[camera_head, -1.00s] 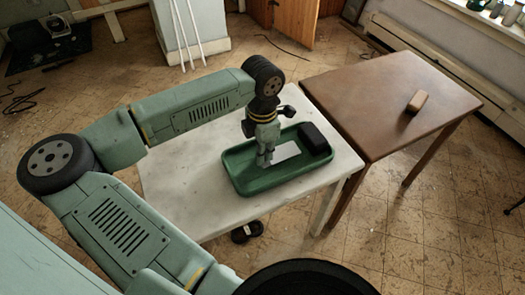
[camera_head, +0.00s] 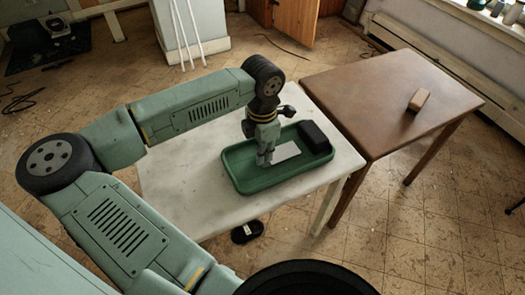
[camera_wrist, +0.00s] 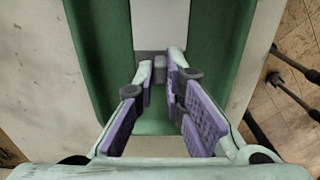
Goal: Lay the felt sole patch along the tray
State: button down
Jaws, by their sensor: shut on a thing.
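The felt sole patch (camera_head: 287,150) appears as a flat, pale rectangle inside the green tray (camera_head: 236,181), left of the tray's dark block. It also shows in the wrist view (camera_wrist: 160,24), stretching away beyond my fingertips. My gripper (camera_head: 264,162) points down into the tray at the patch's near-left end. In the wrist view my fingertips (camera_wrist: 160,66) are close together with a small grey piece (camera_wrist: 159,70) between them, at the near end of the patch. I cannot tell whether the patch touches the tray floor throughout.
A black block (camera_head: 315,138) sits in the tray's right end. The tray stands on a pale table (camera_head: 190,205) with bare room at left and front. A brown table (camera_head: 375,95) adjoins at right, bearing a small tan block (camera_head: 419,100).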

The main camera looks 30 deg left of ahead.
jog(key=shift+f+b, duration=0.35)
jog(key=shift+b, duration=0.15)
dwell(0.3)
jog(key=c, duration=1.6)
grip_release()
jog(key=shift+r, duration=0.1)
notch_tip(320, 180, up, 12)
jog(key=shift+f, duration=0.1)
